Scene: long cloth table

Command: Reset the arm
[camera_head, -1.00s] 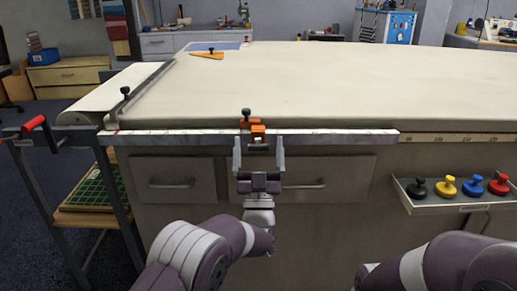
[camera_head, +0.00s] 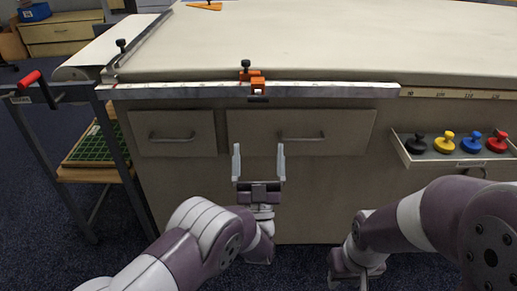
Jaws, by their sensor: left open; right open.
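My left gripper (camera_head: 258,165) is open and empty in the head view. Its two upright fingers stand apart in front of the drawers, below the metal rail. My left arm (camera_head: 190,245) comes in from the lower left. My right arm (camera_head: 430,215) comes in from the right and bends down. My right gripper (camera_head: 355,283) is only partly in view at the bottom edge, and its fingertips are hardly visible. An orange clamp (camera_head: 258,87) with a black knob sits on the metal rail (camera_head: 170,90), above and apart from the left gripper.
The cloth table (camera_head: 330,40) fills the top. Its drawers (camera_head: 300,130) face me. A small tray (camera_head: 400,146) at the right holds black, yellow, blue and red knobs. A cart frame with a red handle (camera_head: 29,79) stands at the left. Floor is free at lower left.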

